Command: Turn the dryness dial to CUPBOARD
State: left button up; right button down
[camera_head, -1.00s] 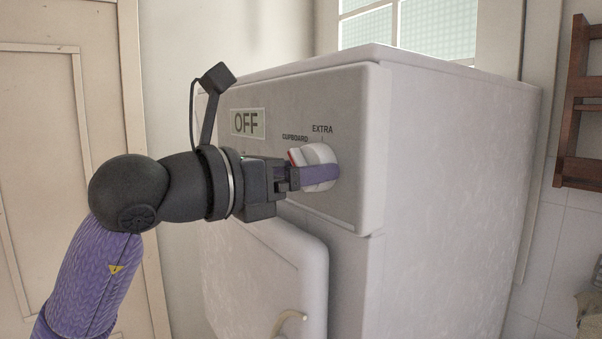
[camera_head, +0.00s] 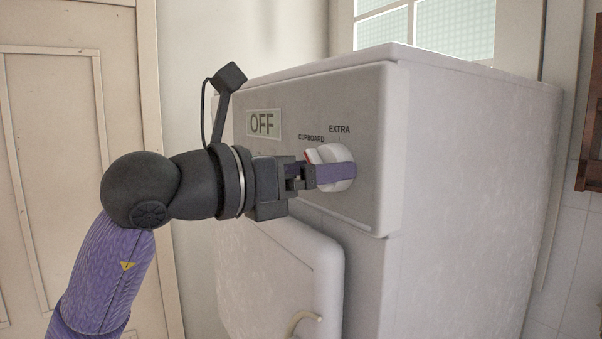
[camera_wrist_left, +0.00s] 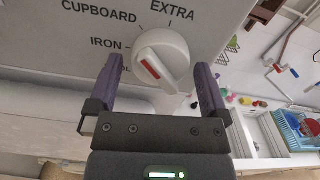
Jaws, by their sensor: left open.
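The dryness dial (camera_head: 333,157) is a white round knob with a raised grip and a red mark, on the upper front panel of a white dryer. It also shows in the left wrist view (camera_wrist_left: 172,52), with its red mark at the upper left of the grip, on the side of IRON and CUPBOARD; the exact setting is hard to tell. My left gripper (camera_wrist_left: 158,64) is open, one purple finger on each side of the dial, with gaps visible there. In the head view my left gripper (camera_head: 336,173) covers the dial's lower part. My right gripper is not in view.
A display (camera_head: 264,123) on the panel reads OFF. The dryer door (camera_head: 290,265) with its curved handle (camera_head: 304,319) is below the panel. A closed room door (camera_head: 60,130) stands at the left. In the left wrist view, a blue basket (camera_wrist_left: 297,130) is at the right.

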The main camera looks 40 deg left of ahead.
pick_arm(q)
jog(key=b+v, duration=0.4)
jog(key=v, duration=0.5)
jog(key=shift+s+b, duration=0.2)
jog(key=shift+b, duration=0.1)
